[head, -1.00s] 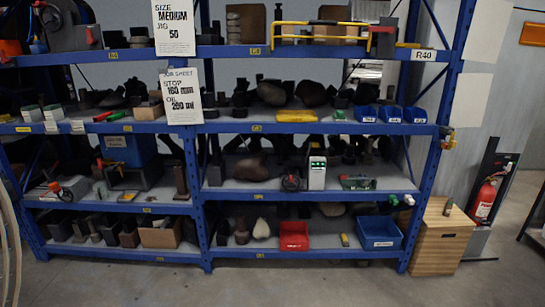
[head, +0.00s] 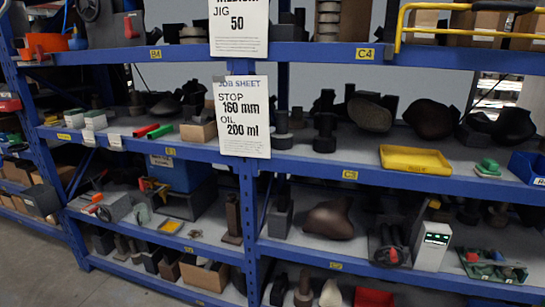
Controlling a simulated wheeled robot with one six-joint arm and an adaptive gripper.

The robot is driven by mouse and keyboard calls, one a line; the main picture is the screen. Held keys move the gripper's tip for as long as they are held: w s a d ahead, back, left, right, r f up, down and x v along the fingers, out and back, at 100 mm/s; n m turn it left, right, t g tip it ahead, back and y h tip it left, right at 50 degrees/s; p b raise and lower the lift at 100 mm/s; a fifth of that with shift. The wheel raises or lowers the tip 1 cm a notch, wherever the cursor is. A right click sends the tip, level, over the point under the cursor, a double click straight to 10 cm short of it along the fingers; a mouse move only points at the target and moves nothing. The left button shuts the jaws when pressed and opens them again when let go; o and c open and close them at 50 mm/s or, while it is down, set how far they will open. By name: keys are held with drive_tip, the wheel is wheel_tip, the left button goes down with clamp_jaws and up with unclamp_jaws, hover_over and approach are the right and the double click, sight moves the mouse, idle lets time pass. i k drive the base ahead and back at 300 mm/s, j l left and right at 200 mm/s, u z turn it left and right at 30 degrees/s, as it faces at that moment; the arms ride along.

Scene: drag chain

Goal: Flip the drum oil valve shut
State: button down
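I cannot make out for certain which object is the drum or its oil valve. A job sheet (head: 244,115) on the middle post reads stop 160 mm, oil 200 ml. My gripper is not in view.
Blue shelving (head: 247,215) fills the view, loaded with dark parts. A yellow tray (head: 416,159), a white device with a lit display (head: 432,246) and a green tool (head: 488,168) lie to the right. Clear grey floor (head: 35,265) shows at the lower left.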

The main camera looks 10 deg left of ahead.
sight(143, 186)
drive_tip(key=i+j+u, duration=0.1)
drive_tip(key=i+u, duration=0.3)
drive_tip(key=i, duration=0.4)
drive_tip(key=i+l+u, duration=0.15)
drive_tip(key=i+u, duration=0.3)
drive_tip(key=i, duration=0.4)
drive_tip(key=i+j+z, duration=0.2)
drive_tip(key=i+j, duration=0.5)
drive_tip(key=i+j+z, duration=0.2)
drive_tip(key=i+j, duration=0.55)
drive_tip(key=j, duration=0.1)
